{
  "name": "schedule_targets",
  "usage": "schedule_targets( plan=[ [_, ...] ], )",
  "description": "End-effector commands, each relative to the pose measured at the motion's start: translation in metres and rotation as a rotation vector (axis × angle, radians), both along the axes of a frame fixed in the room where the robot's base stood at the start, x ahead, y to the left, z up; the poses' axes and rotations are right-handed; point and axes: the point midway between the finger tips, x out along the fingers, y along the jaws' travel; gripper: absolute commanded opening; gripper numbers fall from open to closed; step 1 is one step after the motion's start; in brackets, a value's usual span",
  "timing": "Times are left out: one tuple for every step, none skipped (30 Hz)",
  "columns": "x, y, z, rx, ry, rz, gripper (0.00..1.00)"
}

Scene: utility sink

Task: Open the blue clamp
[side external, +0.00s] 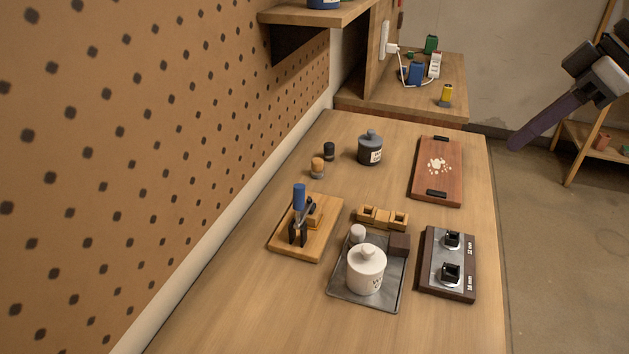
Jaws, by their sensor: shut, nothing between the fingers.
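The blue clamp (299,198) stands on a small wooden board (281,243) left of the table's middle. Its blue handle points up, above a grey metal linkage and a dark base. A small brown block sits beside it on the board. I cannot tell from this view whether the clamp's arm presses on that block. My gripper (515,143) is at the upper right, in the air beyond the table's right edge and far from the clamp. Its long purple fingers are together and hold nothing.
A metal tray (340,292) with a white lidded jar (366,270) lies right of the clamp board. A dark lidded pot (370,149), two small jars and a red-brown board (424,185) stand farther back. A two-socket block (434,267) sits right. A pegboard wall (160,140) bounds the left.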

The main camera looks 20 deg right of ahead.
Motion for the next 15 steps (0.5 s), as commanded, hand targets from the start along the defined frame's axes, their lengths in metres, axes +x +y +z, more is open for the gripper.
schedule_targets(
  plan=[
    [0.018,0.005,0.006,0.013,0.006,0.031,0.00],
    [0.027,0.008,0.009,0.020,0.007,0.050,0.00],
    [0.039,0.012,0.013,0.031,0.011,0.074,0.00],
    [0.048,0.015,0.015,0.038,0.011,0.092,0.00],
    [0.057,0.018,0.017,0.047,0.013,0.109,0.00],
    [0.069,0.022,0.019,0.057,0.016,0.132,0.00],
    [0.078,0.025,0.020,0.065,0.017,0.148,0.00],
    [0.087,0.028,0.021,0.073,0.018,0.165,0.00],
    [0.099,0.031,0.022,0.084,0.022,0.185,0.00],
    [0.108,0.034,0.021,0.092,0.023,0.200,0.00],
    [0.117,0.036,0.021,0.100,0.025,0.214,0.00],
    [0.128,0.040,0.020,0.112,0.028,0.234,0.00],
    [0.137,0.042,0.018,0.120,0.031,0.248,0.00],
    [0.146,0.044,0.016,0.129,0.033,0.261,0.00],
    [0.158,0.047,0.013,0.140,0.036,0.277,0.00]
  ],
)
